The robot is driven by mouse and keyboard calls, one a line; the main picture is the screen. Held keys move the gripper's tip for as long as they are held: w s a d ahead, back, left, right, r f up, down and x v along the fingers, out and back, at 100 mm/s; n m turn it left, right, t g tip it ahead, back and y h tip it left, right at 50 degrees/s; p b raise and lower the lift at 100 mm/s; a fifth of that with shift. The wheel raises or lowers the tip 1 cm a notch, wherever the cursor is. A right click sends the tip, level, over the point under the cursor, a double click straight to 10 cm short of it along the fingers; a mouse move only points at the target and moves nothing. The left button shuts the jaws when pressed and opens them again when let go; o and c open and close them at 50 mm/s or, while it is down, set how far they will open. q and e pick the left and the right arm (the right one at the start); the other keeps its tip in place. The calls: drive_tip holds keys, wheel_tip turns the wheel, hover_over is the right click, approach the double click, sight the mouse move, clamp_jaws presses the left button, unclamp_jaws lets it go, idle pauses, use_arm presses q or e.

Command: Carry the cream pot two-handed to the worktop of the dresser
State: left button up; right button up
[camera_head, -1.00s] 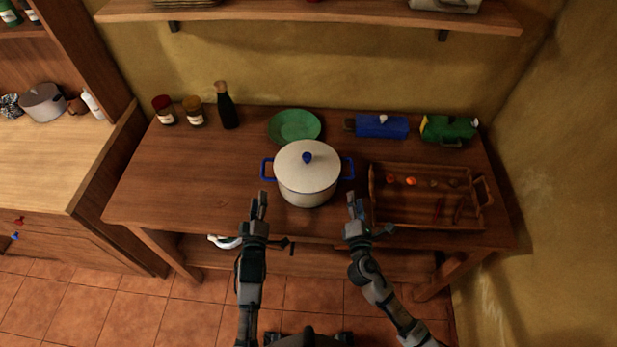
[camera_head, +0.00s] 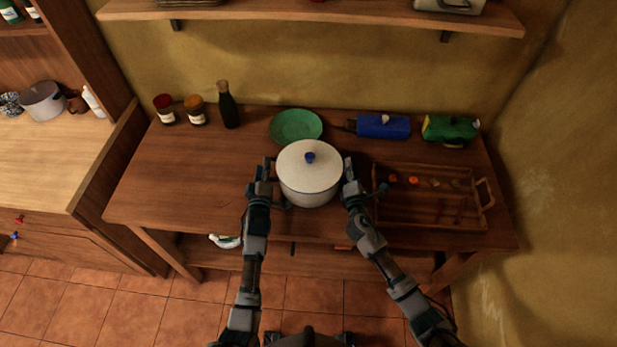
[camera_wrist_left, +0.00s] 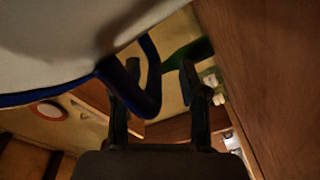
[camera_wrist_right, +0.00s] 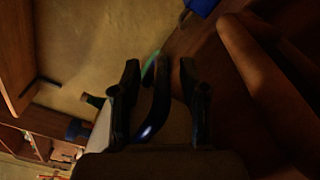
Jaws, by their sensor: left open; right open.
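The cream pot (camera_head: 308,178) stands upright on the wooden table, its lid on with a blue knob. My left gripper (camera_head: 264,168) is at the pot's left handle. In the left wrist view the blue handle (camera_wrist_left: 150,92) reaches between the open fingers (camera_wrist_left: 158,90). My right gripper (camera_head: 348,170) is at the right handle. In the right wrist view that handle (camera_wrist_right: 159,100) lies between the open fingers (camera_wrist_right: 158,85). In the head view the grippers mostly hide both handles. The dresser's pale worktop (camera_head: 50,150) is at the far left.
A wooden tray (camera_head: 405,222) with small items sits close right of the pot. A green plate (camera_head: 296,126) lies behind it. Jars, a dark bottle (camera_head: 228,108) and blue and green objects line the back. A grey pot (camera_head: 43,101) stands on the dresser; its front worktop is clear.

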use_arm(q)
drive_tip(key=shift+d, duration=0.2)
drive_tip(key=c, duration=0.7)
use_arm(e)
drive_tip(key=shift+d, duration=0.15)
drive_tip(key=c, duration=0.7)
use_arm(q)
drive_tip(key=shift+d, duration=0.15)
clamp_jaws()
use_arm(e)
drive_tip(key=shift+d, duration=0.2)
clamp_jaws()
use_arm(q)
drive_tip(key=shift+d, duration=0.15)
use_arm(e)
drive_tip(key=shift+d, duration=0.15)
